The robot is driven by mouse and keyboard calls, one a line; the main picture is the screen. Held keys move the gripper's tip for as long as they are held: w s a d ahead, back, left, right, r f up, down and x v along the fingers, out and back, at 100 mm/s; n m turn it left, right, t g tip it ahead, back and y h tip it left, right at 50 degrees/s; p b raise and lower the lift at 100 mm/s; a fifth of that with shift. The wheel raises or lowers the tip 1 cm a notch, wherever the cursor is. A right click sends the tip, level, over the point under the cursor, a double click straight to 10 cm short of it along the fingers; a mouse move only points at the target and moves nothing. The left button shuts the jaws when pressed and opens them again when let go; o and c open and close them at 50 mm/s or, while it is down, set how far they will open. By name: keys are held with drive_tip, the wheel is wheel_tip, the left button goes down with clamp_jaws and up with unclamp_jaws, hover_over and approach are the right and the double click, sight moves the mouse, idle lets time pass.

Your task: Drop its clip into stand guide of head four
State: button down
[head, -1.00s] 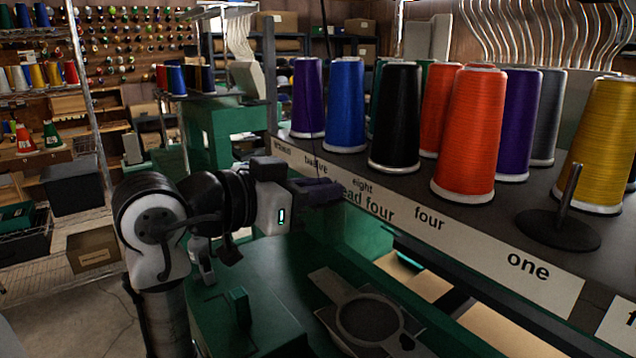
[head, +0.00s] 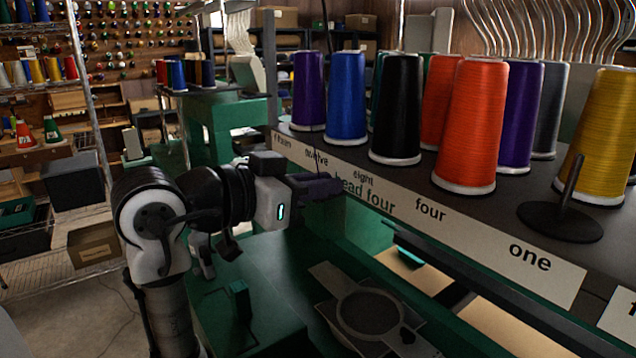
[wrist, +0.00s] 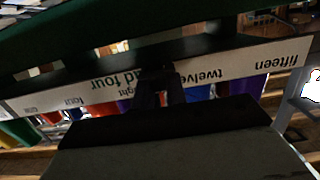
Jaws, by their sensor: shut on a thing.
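My gripper (head: 328,187) is at the front of the green-framed spool stand, beside the start of the "head four" label (head: 365,197). Its dark fingers are shut. The clip between them is too small and dark to make out. In the wrist view the fingers (wrist: 160,88) reach up to the label strip, where "head four" (wrist: 112,80) reads upside down and is partly covered. A thin dark thread shows in the head view above the gripper. I cannot pick out the stand guide of head four; the fingers may hide it.
Cone spools stand on the shelf behind the strip, including a black one (head: 396,115) and an orange one (head: 467,125). A bare spindle (head: 565,205) stands at right. A green machine bed with a round hoop (head: 368,313) lies below. Shelving fills the left.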

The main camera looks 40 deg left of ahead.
drive_tip(key=c, duration=1.3)
unclamp_jaws()
drive_tip(key=shift+c, duration=0.2)
drive_tip(key=b+v, duration=0.4)
drive_tip(key=v, duration=0.9)
drive_tip(key=shift+s+r, duration=0.2)
drive_tip(key=shift+s, duration=0.15)
drive_tip(key=shift+a, duration=0.15)
